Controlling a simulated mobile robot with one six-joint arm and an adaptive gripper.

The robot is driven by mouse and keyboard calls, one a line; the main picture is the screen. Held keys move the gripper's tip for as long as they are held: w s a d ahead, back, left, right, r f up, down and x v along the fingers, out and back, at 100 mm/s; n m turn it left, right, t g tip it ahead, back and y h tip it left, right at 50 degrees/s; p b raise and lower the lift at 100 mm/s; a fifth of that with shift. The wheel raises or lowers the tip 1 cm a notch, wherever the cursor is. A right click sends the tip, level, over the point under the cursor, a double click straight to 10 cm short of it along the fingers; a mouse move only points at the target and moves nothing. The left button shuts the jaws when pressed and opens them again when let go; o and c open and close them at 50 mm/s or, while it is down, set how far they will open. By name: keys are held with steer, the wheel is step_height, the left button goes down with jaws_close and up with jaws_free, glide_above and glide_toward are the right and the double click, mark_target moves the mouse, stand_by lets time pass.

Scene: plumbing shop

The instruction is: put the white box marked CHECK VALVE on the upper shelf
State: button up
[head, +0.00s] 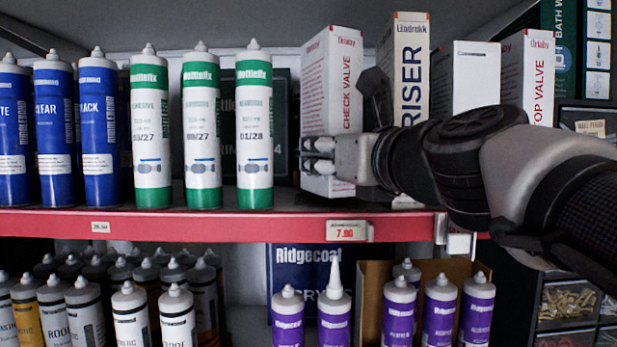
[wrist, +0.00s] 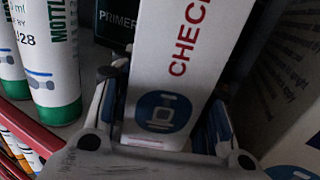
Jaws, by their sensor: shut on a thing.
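The white box marked CHECK VALVE (head: 331,85) stands upright over the upper shelf (head: 130,222), to the right of the green and white tubes. Its base appears at about shelf level; I cannot tell whether it rests on the shelf. My gripper (head: 318,157) reaches in from the right and is shut on the lower part of the box. In the wrist view the box (wrist: 178,60) lies between the two fingers (wrist: 168,118), with its red letters and blue valve picture showing. The box's far side is hidden.
Green and white tubes (head: 201,130) stand close left of the box. A RISER box (head: 405,70), a plain white box (head: 465,80) and a STOP VALVE box (head: 526,75) stand to the right. A dark PRIMER container (wrist: 113,25) is behind.

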steer(key=shift+w+f, duration=0.3)
steer(key=shift+f, duration=0.45)
steer(key=shift+s, duration=0.1)
steer(key=shift+f+b, duration=0.15)
steer(key=shift+b, duration=0.15)
steer(key=o, duration=0.9)
